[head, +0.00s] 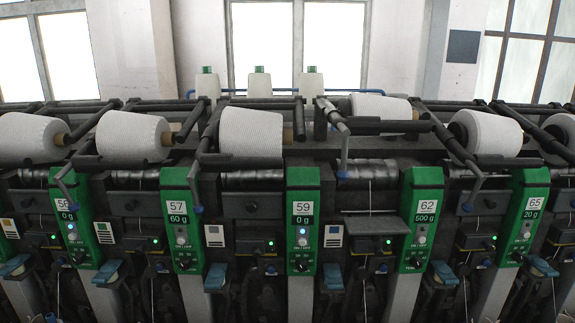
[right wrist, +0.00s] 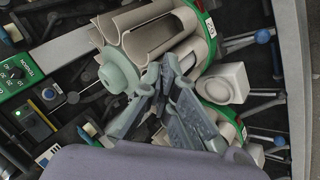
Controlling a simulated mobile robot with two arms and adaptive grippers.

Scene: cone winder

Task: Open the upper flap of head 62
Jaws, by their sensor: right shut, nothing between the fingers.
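Head 62 (head: 424,220) is the green panel right of centre in the head view, marked 62 and 500 g. A flat grey flap (head: 376,226) juts out just left of this panel, looking raised and nearly level. The matching dark flap (head: 474,204) right of the panel looks closed against its housing. I cannot tell for certain which of the two belongs to head 62. My right gripper (right wrist: 165,105) shows only in the right wrist view, shut and empty, in front of a cream, compartmented magazine (right wrist: 160,45). My left gripper is out of view.
Neighbouring heads 59 (head: 303,220) and 65 (head: 527,215) flank head 62. White yarn cones (head: 381,108) and dark bars overhang the panels. In the right wrist view, a green panel with a dial (right wrist: 18,75) is at left and blue-tipped levers (right wrist: 263,36) are at right.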

